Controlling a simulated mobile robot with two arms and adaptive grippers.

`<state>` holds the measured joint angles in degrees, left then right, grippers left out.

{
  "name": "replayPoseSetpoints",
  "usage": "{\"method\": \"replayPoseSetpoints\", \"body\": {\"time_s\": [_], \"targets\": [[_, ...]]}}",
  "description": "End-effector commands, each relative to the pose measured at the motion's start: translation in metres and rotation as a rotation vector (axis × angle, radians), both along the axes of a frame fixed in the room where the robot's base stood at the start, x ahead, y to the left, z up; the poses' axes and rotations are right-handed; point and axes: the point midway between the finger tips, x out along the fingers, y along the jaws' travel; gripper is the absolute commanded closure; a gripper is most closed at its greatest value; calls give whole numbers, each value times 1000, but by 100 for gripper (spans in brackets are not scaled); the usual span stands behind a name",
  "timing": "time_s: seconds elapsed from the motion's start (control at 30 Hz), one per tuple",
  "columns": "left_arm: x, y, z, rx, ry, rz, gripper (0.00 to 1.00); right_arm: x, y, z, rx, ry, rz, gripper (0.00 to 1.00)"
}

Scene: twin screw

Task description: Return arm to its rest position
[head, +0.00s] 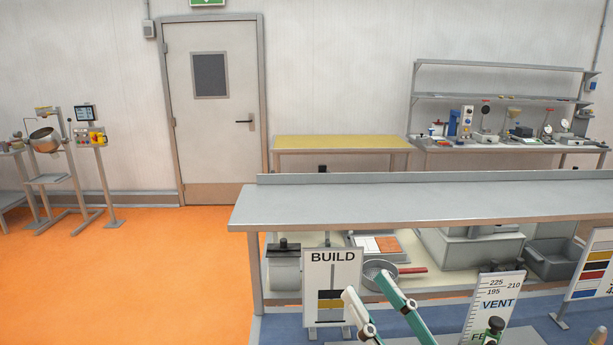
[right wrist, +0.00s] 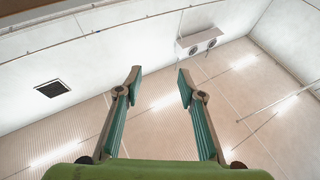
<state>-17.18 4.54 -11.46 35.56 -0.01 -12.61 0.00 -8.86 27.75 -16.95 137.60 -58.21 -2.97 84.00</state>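My right gripper (head: 364,285) shows at the bottom of the head view, with pale and teal fingers pointing up and to the left. In the right wrist view my right gripper (right wrist: 159,76) is open, with a clear gap between its fingertips and nothing between them. That view looks at the pale ceiling and walls, so no work object is near the fingers. My left gripper is not in view.
A grey bench (head: 400,200) spans the middle, with a pan (head: 379,272) and bins on its lower shelf. A BUILD sign (head: 331,285) and a VENT sign (head: 494,305) stand in front. Orange floor (head: 150,270) is clear at left.

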Motion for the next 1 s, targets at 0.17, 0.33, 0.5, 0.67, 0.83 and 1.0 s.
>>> {"method": "replayPoseSetpoints", "body": {"time_s": [0.17, 0.33, 0.5, 0.67, 0.83, 1.0], "targets": [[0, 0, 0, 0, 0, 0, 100, 35, -90, -72, 38, 280, -411, 64], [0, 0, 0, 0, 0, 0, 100, 16, -142, -188, -91, 688, -645, 64], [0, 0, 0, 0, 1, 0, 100, -45, -150, -293, -297, 1095, -660, 64], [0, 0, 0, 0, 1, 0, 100, -109, -136, -351, -467, 1366, -548, 64], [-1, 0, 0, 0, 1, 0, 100, -174, -115, -385, -617, 1570, -369, 64], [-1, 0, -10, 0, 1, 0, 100, -184, -107, -435, -669, 1631, -303, 64]]}}
